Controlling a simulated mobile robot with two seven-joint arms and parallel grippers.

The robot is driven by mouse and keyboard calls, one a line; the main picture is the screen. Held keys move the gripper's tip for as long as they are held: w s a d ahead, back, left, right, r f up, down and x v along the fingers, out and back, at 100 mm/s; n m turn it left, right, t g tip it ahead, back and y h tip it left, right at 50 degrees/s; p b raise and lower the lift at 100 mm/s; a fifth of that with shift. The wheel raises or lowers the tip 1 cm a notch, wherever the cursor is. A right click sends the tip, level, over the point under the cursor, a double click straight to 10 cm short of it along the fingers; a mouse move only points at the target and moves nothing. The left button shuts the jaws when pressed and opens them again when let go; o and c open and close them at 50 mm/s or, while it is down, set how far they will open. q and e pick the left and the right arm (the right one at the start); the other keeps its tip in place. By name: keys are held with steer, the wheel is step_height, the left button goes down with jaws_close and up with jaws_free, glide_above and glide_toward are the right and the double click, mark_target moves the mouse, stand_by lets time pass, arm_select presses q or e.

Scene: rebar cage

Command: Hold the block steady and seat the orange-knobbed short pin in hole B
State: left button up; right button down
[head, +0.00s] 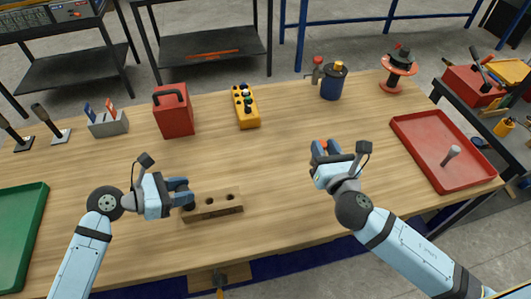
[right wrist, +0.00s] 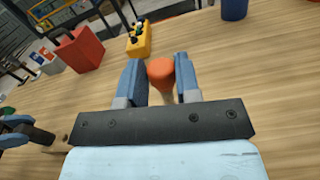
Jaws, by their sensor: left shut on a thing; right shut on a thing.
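The wooden block (head: 222,207) lies on the table with dark round holes in its top; I cannot read hole letters. My left gripper (head: 188,193) is shut on the block's left end. My right gripper (head: 325,148) is shut on the orange-knobbed pin (right wrist: 161,72), well to the right of the block and apart from it. The orange knob shows between the fingers in the right wrist view; the pin's lower part is mostly hidden. In the right wrist view the block's end (right wrist: 62,143) shows at the lower left, beside my left gripper.
A red tray (head: 405,123) with another pin-like piece (head: 450,154) is at the right. A green tray (head: 20,235) is at the left edge. A red box (head: 174,117), yellow control box (head: 246,112) and blue can (head: 333,84) stand behind. The table between block and right gripper is clear.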

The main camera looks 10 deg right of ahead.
steer(key=w+a+r+n+y, duration=0.1)
steer(key=a+r+n+y, duration=0.2)
steer(key=a, duration=0.8)
steer(key=n+g+y, duration=0.3)
steer(key=n+y, duration=0.2)
steer(key=y, duration=0.1)
glide_above(235, 202)
steer(key=shift+f, duration=0.5)
steer(key=shift+f, duration=2.85)
steer(key=shift+f, duration=2.15)
steer(key=c, duration=0.8)
jaws_free()
steer(key=shift+o, duration=0.2)
steer(key=v, duration=1.2)
steer(key=shift+a+f, duration=0.1)
